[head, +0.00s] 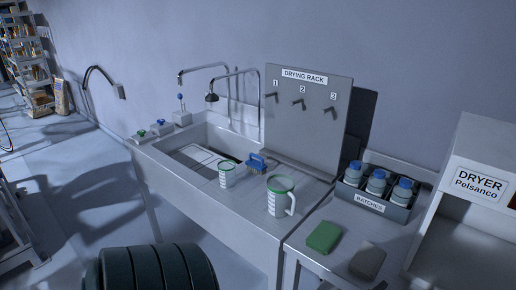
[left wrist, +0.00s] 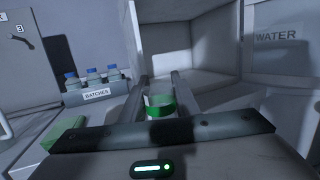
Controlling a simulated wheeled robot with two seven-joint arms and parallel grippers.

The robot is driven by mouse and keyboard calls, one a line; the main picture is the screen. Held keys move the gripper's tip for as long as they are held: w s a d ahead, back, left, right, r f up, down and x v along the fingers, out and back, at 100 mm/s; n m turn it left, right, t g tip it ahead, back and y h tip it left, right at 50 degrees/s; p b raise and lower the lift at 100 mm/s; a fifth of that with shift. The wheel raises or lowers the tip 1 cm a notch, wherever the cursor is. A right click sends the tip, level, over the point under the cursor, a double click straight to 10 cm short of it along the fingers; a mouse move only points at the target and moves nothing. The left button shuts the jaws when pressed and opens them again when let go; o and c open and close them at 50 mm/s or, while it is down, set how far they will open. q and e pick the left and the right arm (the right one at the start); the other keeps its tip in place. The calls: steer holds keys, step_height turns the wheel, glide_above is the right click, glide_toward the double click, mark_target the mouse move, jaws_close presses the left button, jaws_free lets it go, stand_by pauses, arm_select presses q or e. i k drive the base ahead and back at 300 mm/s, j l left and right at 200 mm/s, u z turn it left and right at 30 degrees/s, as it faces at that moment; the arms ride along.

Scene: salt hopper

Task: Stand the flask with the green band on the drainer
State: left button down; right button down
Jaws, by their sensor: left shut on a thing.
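The flask with the green band (left wrist: 161,105) sits between the two fingers of my left gripper (left wrist: 160,88) in the left wrist view. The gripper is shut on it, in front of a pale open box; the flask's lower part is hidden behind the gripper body. The head view does not show this gripper or flask. There, a sink unit (head: 208,190) has a flat right-hand end below the drying rack board (head: 308,115). I cannot tell for sure which part is the drainer. My right gripper is in neither view.
A green-rimmed beaker (head: 226,178), a green-rimmed jug (head: 279,205) and a blue brush (head: 257,162) stand around the sink's right end. A batches tray (head: 368,203) holds blue-capped bottles. A green sponge (head: 324,237) and grey block (head: 367,261) lie before it. The dryer (head: 480,160) is right.

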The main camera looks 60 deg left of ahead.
mark_target(264, 189)
steer(key=k+j+u, duration=0.15)
steer(key=j+u, duration=0.25)
steer(key=j, duration=0.5)
steer(key=j+u, duration=0.35)
steer(key=j, duration=0.55)
steer(key=k, duration=0.05)
